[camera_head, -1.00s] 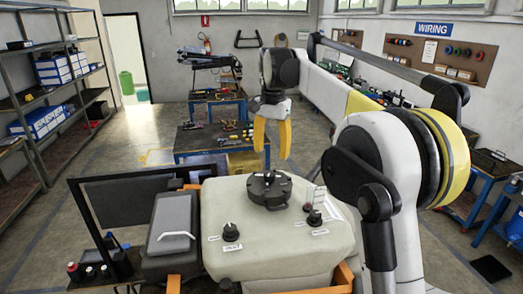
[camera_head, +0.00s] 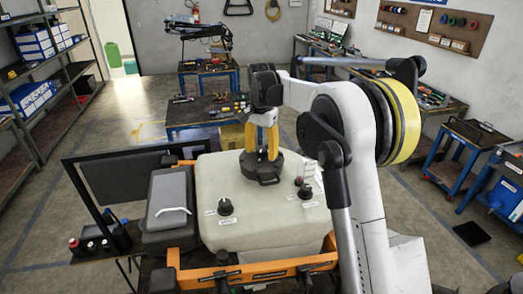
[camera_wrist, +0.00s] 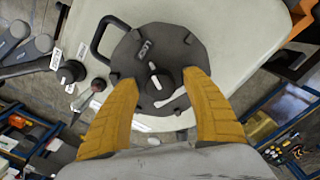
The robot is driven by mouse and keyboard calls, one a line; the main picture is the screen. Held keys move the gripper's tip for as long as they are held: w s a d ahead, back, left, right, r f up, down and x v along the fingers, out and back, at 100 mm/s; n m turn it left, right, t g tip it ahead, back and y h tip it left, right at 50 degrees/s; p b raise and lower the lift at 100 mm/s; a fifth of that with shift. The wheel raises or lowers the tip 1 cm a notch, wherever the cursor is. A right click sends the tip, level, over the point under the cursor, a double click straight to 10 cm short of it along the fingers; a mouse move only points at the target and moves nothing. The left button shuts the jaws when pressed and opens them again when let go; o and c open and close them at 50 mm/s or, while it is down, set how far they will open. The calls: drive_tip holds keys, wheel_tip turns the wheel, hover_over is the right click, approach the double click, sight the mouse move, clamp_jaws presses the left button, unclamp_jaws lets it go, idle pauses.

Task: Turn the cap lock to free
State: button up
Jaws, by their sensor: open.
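The dark round cap (camera_head: 262,175) sits on top of the pale tank (camera_head: 265,222). In the wrist view the cap (camera_wrist: 145,38) fills the upper middle, with a loop handle at its left. A black lock knob (camera_wrist: 158,83) with a white pointer line stands on the cap, with a small white label above it and a white strip below right. My gripper (camera_head: 262,152) is over the cap. In the wrist view its yellow fingers (camera_wrist: 160,82) are open, one on each side of the knob, with gaps visible. Whether the fingertips touch the cap, I cannot tell.
Other black knobs stand on the tank, at front left (camera_head: 225,206) and right (camera_head: 305,191). A grey box (camera_head: 170,205) and a dark screen (camera_head: 120,178) are left of the tank. An orange frame (camera_head: 240,272) runs along its front.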

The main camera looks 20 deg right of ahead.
drive_tip(key=c, duration=1.2)
drive_tip(key=shift+f+n+b, duration=0.1)
drive_tip(key=shift+n+b, duration=0.25)
drive_tip(key=shift+n, duration=0.05)
drive_tip(key=n+b, duration=0.1)
drive_tip(key=n, duration=0.2)
drive_tip(key=shift+b, duration=0.35)
drive_tip(key=n+b, duration=0.1)
drive_tip(key=n, duration=0.3)
drive_tip(key=shift+n+b, duration=0.3)
drive_tip(key=shift+b, duration=0.1)
drive_tip(key=n+b, duration=0.1)
drive_tip(key=n, duration=0.3)
drive_tip(key=shift+n+b, duration=0.5)
drive_tip(key=shift+n, duration=1.9)
